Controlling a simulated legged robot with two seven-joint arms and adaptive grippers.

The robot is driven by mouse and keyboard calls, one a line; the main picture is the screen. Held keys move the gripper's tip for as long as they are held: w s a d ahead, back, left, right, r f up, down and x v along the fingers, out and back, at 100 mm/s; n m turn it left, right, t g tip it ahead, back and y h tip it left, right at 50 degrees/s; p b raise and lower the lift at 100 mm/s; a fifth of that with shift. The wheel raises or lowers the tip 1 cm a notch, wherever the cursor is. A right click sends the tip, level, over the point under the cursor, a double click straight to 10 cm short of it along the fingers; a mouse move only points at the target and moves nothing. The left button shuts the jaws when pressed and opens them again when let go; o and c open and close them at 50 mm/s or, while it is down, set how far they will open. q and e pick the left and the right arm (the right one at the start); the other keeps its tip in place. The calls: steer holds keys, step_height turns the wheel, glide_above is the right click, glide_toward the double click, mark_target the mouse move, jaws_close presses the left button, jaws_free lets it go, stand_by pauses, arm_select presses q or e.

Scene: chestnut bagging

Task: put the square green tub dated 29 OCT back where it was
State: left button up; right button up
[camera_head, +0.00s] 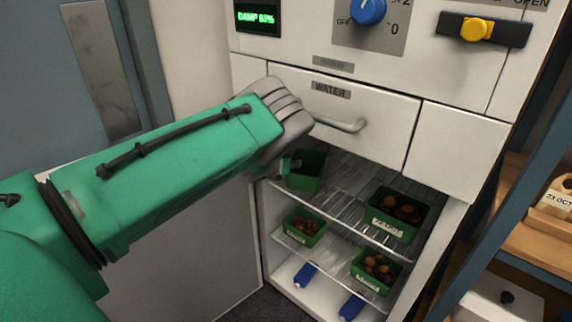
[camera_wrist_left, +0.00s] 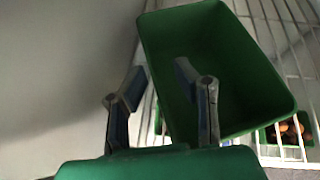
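An empty square green tub (camera_head: 309,172) stands on the left of the upper wire shelf (camera_head: 350,187) in the open cabinet. No date shows on it. It fills much of the left wrist view (camera_wrist_left: 235,65), where it looks empty. My left gripper (camera_head: 288,165) is at the tub's left side, partly hidden by its own wrist in the head view. In the wrist view its fingers (camera_wrist_left: 160,72) are apart, one outside the tub's left wall and one over its inside. I cannot tell whether either touches. My right gripper is in neither view.
Green tubs of chestnuts stand at the upper shelf's right (camera_head: 385,222) and on the lower shelf's left (camera_head: 303,227) and right (camera_head: 370,279). Blue items (camera_head: 305,274) lie below. The WATER drawer (camera_head: 385,115) with its handle (camera_head: 340,124) is just above. A wooden rack (camera_head: 540,237) stands right.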

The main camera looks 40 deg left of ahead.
arm_select(q)
steer(key=shift+s+d+r, duration=0.2)
steer(key=shift+r, duration=0.05)
steer(key=v, duration=1.1)
steer(key=s+d+f+n+g+y, duration=0.1)
steer(key=s+d+f+n+g, duration=0.2)
steer(key=s+f+n, duration=0.6)
steer(key=s+d+f+n+g, duration=0.3)
steer(key=s+f+n, duration=0.1)
steer(key=s+n, duration=0.7)
steer(key=s+d+n+g, duration=0.3)
steer(key=s+d+n, duration=0.3)
steer(key=s, duration=0.4)
steer(key=s+d+n+g+h, duration=0.1)
steer(key=s+d+n+g, duration=0.1)
steer(key=s+d+n, duration=0.4)
steer(key=s+p, duration=0.1)
steer(key=s, duration=0.3)
steer(key=shift+s+d+f+n+g+h, duration=0.2)
steer(key=shift+s+f+n+g+h, duration=0.1)
steer(key=shift+f+n+g, duration=0.1)
steer(key=shift+a, duration=0.1)
